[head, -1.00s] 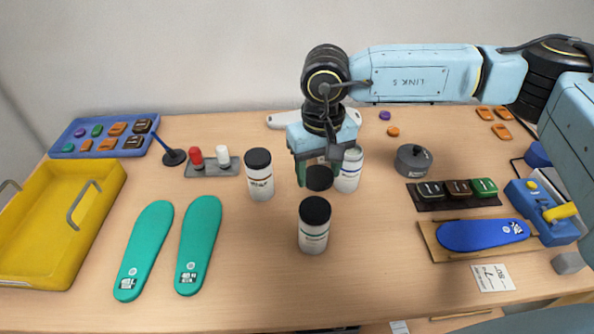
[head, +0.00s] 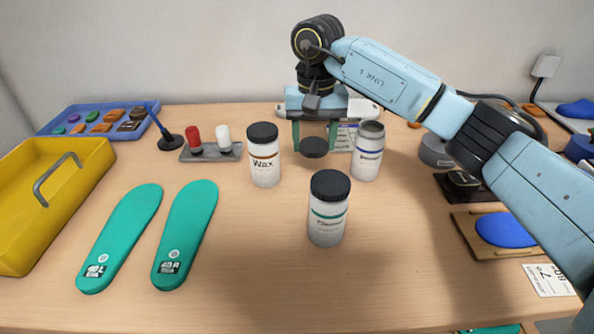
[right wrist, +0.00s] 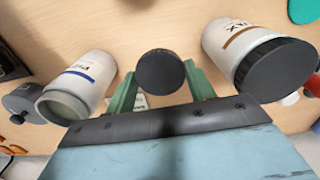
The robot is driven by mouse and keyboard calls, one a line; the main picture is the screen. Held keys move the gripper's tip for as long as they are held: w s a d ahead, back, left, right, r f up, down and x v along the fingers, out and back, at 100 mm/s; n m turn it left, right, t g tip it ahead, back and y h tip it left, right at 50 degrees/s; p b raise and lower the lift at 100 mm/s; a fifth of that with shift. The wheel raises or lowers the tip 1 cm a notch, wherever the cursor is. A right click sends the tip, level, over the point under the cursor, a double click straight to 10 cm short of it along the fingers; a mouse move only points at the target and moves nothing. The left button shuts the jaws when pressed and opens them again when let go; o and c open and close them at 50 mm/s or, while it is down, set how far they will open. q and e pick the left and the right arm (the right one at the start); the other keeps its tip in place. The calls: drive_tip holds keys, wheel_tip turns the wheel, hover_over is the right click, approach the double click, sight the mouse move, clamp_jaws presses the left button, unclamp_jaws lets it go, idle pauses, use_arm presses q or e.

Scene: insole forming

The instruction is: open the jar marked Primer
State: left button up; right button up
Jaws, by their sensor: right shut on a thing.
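The Primer jar (head: 369,155) is a white jar with a blue stripe. It stands upright without a lid, its mouth open, right of my right gripper (head: 315,146). The right gripper is shut on a round black lid (head: 314,148) between its green fingers, apart from the jar. In the right wrist view the lid (right wrist: 160,72) sits between the fingertips and the open jar (right wrist: 80,88) is at left; its label is only partly readable. I cannot tell whether the lid touches the table. My left gripper is not in view.
A Wax jar (head: 264,160) with a black lid stands left of the gripper. A green-striped lidded jar (head: 328,210) stands in front. Two teal insoles (head: 185,235) and a yellow tray (head: 40,215) are at left. The front middle of the table is clear.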

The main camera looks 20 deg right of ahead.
wheel_tip(320, 180, down, 6)
drive_tip(key=shift+r+b, duration=0.1)
drive_tip(key=shift+b, duration=0.4)
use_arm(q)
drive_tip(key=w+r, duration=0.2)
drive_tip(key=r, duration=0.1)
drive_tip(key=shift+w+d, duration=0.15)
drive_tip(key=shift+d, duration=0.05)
use_arm(e)
drive_tip(key=shift+f, duration=0.4)
drive_tip(key=shift+f, duration=0.15)
drive_tip(key=o, duration=1.1)
drive_tip(key=shift+c, duration=0.2)
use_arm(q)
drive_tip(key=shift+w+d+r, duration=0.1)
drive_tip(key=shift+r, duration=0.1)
